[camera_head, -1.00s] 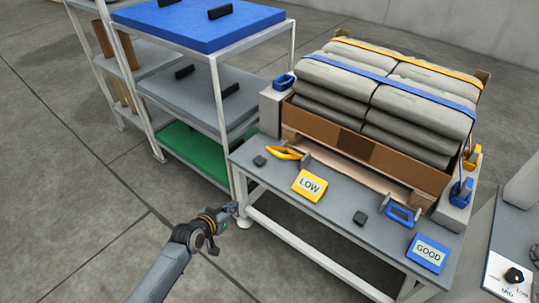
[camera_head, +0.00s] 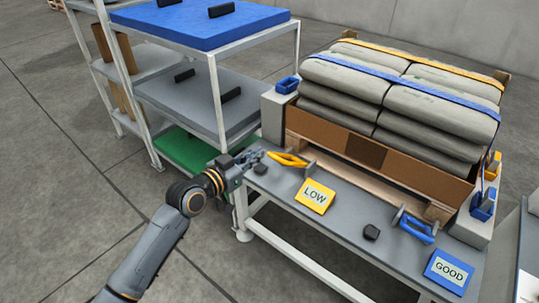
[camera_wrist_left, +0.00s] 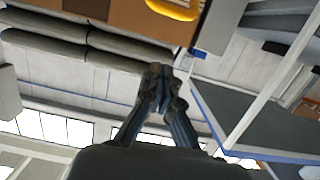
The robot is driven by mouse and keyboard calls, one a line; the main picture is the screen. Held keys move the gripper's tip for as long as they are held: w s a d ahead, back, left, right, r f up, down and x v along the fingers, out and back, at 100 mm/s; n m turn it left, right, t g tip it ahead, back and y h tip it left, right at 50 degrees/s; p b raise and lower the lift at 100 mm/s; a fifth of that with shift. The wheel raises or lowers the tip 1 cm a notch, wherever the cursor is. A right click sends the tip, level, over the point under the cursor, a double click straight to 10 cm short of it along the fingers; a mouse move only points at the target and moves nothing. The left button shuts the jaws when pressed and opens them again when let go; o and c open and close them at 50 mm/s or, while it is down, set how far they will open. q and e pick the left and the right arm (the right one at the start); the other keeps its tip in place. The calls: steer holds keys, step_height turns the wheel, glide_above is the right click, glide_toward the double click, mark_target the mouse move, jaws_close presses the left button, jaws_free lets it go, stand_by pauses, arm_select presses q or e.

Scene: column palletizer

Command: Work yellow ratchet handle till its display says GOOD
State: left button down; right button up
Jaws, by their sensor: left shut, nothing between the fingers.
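The yellow ratchet handle (camera_head: 287,159) sits at the left end of the grey bench, beside a grey bracket. Its yellow display (camera_head: 315,196) reads LOW. My left gripper (camera_head: 258,153) is shut and empty, just left of the yellow handle in the head view; whether it touches cannot be told. In the left wrist view the closed fingers (camera_wrist_left: 158,88) point up the picture, and part of a yellow piece (camera_wrist_left: 175,8) shows at the top edge. The blue ratchet handle (camera_head: 416,228) is farther right, with a blue display (camera_head: 448,270) reading GOOD. My right gripper is not in view.
Grey sacks (camera_head: 400,85) under a yellow and a blue strap fill a brown carton behind the bench (camera_head: 345,222). A shelf rack with a blue top (camera_head: 195,22) stands left, close to my left arm. Small black blocks (camera_head: 371,232) lie on the bench. Open floor lies front left.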

arm_select(q)
steer(key=w+d+f+b, duration=0.3)
steer(key=w+d+f, duration=0.1)
steer(key=w+f, duration=0.1)
steer(key=shift+w+d, duration=0.3)
steer(key=shift+w, duration=0.35)
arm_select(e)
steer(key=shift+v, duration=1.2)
arm_select(q)
steer(key=shift+f, duration=0.1)
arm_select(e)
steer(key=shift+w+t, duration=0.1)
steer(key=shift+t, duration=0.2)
